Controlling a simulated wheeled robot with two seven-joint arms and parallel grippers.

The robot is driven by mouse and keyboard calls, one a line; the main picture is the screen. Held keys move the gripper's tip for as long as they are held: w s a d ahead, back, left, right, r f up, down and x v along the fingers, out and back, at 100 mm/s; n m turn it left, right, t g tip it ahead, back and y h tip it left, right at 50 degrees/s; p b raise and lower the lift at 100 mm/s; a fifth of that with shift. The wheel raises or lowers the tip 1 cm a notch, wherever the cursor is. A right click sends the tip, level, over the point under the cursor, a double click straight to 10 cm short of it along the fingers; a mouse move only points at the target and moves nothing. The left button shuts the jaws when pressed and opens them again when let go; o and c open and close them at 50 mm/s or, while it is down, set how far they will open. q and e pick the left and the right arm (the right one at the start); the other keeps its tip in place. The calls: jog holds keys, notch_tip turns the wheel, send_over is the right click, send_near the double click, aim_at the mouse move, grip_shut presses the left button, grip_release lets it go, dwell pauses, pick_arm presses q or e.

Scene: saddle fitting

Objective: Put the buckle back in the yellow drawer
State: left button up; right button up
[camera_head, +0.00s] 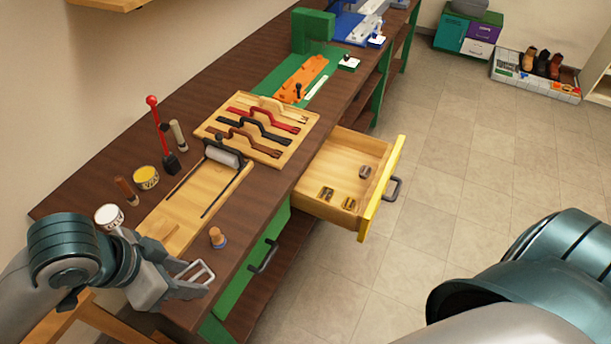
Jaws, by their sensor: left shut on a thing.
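My left gripper (188,282) is at the lower left, over the front edge of the bench. It is shut on a pale metal buckle (204,272), whose frame shows at the fingertips. The yellow drawer (385,190) is pulled out from the bench, to the right of and farther away than the gripper. Several small metal pieces lie in it, two near its front-left side and one (365,172) toward the right. My right arm fills the lower right, but its gripper is out of view.
A wooden rack with bridle-like straps (258,128) and a board with a roller (223,155) lie on the bench. A small cork-topped piece (217,237) stands near the gripper. A green drawer (250,270) below is shut. The floor right of the open drawer is clear.

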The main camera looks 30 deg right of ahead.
pick_arm(q)
jog(key=w+a+f+n+t+y+b, duration=0.1)
jog(key=w+a+f+n+y+b, duration=0.1)
jog(key=w+a+f+n+b, duration=0.3)
jog(key=w+a+f+n+t+y+b, duration=0.2)
jog(key=w+a+f+n+b, duration=0.3)
jog(key=a+f+n, duration=0.4)
notch_tip(320, 180, down, 2)
jog(key=shift+w+a+f+n, duration=0.25)
jog(key=shift+w+a+n, duration=0.2)
jog(key=shift+a, duration=0.45)
jog(key=shift+a, duration=0.1)
